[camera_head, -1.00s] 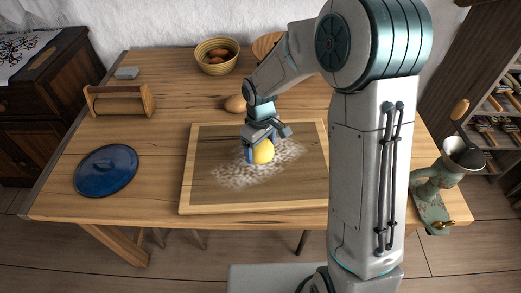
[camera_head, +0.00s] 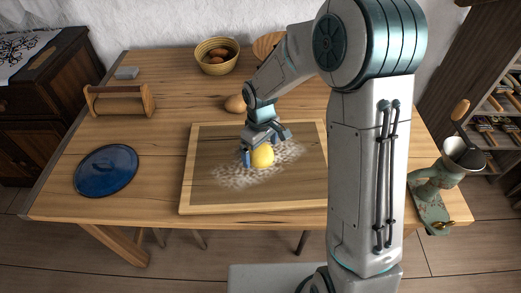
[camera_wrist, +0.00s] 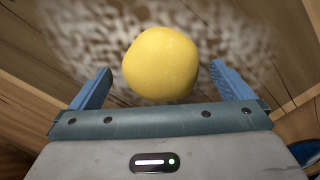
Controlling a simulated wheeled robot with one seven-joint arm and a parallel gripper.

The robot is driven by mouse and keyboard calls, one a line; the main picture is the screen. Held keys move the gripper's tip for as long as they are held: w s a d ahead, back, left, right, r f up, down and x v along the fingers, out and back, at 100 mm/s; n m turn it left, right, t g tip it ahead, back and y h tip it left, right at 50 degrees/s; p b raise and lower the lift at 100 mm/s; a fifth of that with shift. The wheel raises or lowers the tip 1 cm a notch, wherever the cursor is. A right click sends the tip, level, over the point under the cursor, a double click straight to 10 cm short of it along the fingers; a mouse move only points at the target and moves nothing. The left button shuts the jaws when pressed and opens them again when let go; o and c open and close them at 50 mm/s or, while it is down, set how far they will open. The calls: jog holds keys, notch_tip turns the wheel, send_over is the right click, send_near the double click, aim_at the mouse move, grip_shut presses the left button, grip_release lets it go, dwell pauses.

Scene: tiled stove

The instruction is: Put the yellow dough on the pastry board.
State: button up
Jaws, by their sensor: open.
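The yellow dough (camera_head: 263,156) is a smooth round lump resting on the floured middle of the wooden pastry board (camera_head: 206,203). In the wrist view the dough (camera_wrist: 160,65) lies between and a little beyond my two blue fingers, with a gap on each side. My gripper (camera_head: 262,158) is open just above the board, its fingers around the dough without visibly gripping it. In the wrist view white flour surrounds the dough on the board. The far finger is partly hidden in the head view.
A blue lid (camera_head: 106,171) lies left of the board. A wooden rack (camera_head: 120,101), a grey block (camera_head: 127,73), a basket (camera_head: 216,57) and a brown egg-shaped object (camera_head: 235,104) stand behind it. A green grinder (camera_head: 437,185) is at the right edge. The table's front left is clear.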

aim_at(261, 155)
notch_tip(261, 155, up, 11)
jog(key=s+d+r+m+t, duration=0.1)
jog(key=s+d+m, duration=0.3)
jog(key=s, duration=0.5)
jog(key=s+d+r+m+t, duration=0.1)
jog(key=s+d+r+m, duration=0.3)
jog(key=s+d, duration=0.5)
jog(key=shift+s+d+r+m+t, duration=0.25)
jog(key=shift+s+r+m+t, duration=0.15)
jog(key=shift+m, duration=0.4)
